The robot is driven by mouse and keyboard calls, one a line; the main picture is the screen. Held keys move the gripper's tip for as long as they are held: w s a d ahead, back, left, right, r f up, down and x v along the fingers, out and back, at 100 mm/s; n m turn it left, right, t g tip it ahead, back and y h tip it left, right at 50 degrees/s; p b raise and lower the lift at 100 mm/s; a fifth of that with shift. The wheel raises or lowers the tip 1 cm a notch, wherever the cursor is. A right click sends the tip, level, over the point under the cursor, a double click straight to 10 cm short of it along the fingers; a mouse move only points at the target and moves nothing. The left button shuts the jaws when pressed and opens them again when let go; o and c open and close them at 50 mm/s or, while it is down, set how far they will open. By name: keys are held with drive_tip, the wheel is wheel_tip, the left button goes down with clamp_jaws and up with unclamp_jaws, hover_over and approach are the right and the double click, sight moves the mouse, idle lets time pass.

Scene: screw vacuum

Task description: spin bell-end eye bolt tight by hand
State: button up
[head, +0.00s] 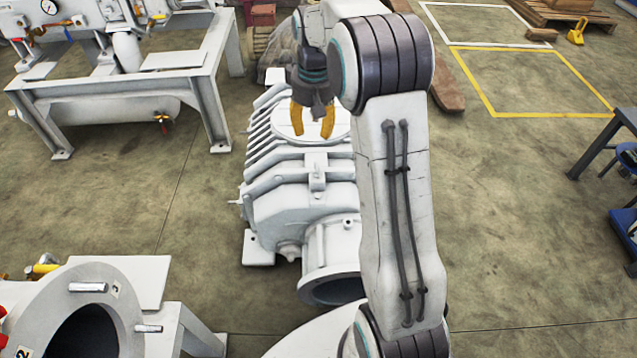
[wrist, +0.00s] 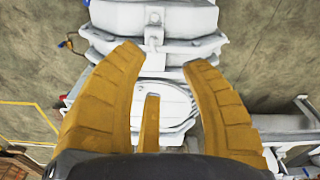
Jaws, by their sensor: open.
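A white ribbed vacuum pump (head: 300,200) stands on the floor in front of me, its round open flange (head: 330,288) facing my side. My gripper (head: 313,122) is above the pump's pale round top cover. Its yellow fingers are spread, with nothing between them. In the wrist view my gripper (wrist: 162,55) is over the pump casing (wrist: 150,75). A small upright lug with a round head (wrist: 154,20) stands on the casing beyond the fingertips. I cannot tell whether it is the eye bolt. My arm hides part of the pump's right side.
A white steel frame with gauges and piping (head: 130,70) stands at the upper left. A large white round housing (head: 90,285) is at the lower left. A dark bench (head: 610,130) is at the right edge. The floor between them is mostly clear.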

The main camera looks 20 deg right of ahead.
drive_tip(key=b, duration=0.5)
hover_over(318, 168)
drive_tip(key=shift+g, duration=0.4)
drive_tip(key=f, duration=0.9)
drive_tip(key=w+f, duration=0.1)
drive_tip(key=f, duration=0.3)
drive_tip(key=shift+d+f, duration=0.3)
drive_tip(key=shift+f, duration=0.1)
wheel_tip(318, 168, down, 6)
drive_tip(key=b, duration=0.2)
drive_tip(key=shift+b, duration=0.3)
drive_tip(key=shift+f+b, duration=0.35)
drive_tip(key=shift+f, duration=0.45)
clamp_jaws()
